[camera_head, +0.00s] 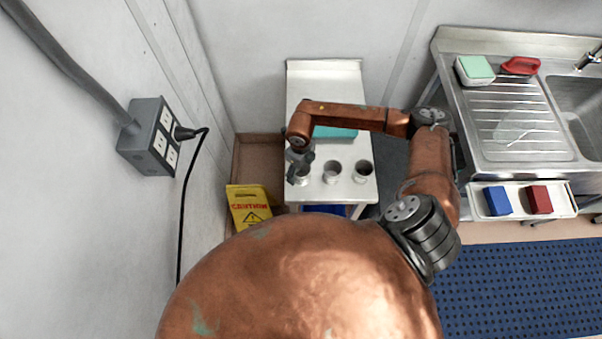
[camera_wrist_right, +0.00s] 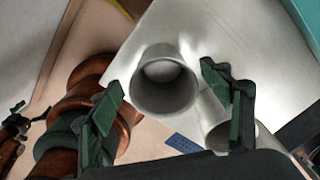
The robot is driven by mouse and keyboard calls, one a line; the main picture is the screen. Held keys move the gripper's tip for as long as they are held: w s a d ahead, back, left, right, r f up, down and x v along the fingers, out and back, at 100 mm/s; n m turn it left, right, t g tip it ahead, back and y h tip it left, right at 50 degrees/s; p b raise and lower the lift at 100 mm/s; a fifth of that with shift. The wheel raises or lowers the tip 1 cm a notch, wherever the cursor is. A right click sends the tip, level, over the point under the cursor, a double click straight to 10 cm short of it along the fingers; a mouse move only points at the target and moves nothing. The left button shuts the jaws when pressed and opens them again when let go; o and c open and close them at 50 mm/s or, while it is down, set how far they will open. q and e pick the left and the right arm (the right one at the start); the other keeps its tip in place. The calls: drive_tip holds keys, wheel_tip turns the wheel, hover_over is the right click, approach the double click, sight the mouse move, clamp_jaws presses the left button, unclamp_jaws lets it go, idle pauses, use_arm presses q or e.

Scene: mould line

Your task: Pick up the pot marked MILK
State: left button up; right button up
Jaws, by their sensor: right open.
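Three grey metal pots stand in a row near the front edge of a small steel table (camera_head: 300,85): a left pot (camera_head: 303,178), a middle pot (camera_head: 332,173) and a right pot (camera_head: 362,172). No MILK marking is readable on any of them. My right gripper (camera_head: 298,167) is over the left pot and partly hides it. In the right wrist view its green-tipped fingers are apart, with one pot (camera_wrist_right: 165,95) showing between them. Another pot (camera_wrist_right: 212,118) is partly hidden behind the right-hand finger. My left gripper does not show clearly.
A teal item (camera_head: 335,132) lies on the table behind the pots, partly under my arm. A yellow caution sign (camera_head: 249,207) stands left of the table. A sink unit (camera_head: 512,130) is at the right, with a tray (camera_head: 562,197) holding blue and red blocks.

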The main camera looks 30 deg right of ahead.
sight(301, 173)
drive_tip(key=f, duration=0.4)
drive_tip(key=shift+d, duration=0.2)
drive_tip(key=c, duration=1.4)
drive_tip(key=shift+r, duration=0.1)
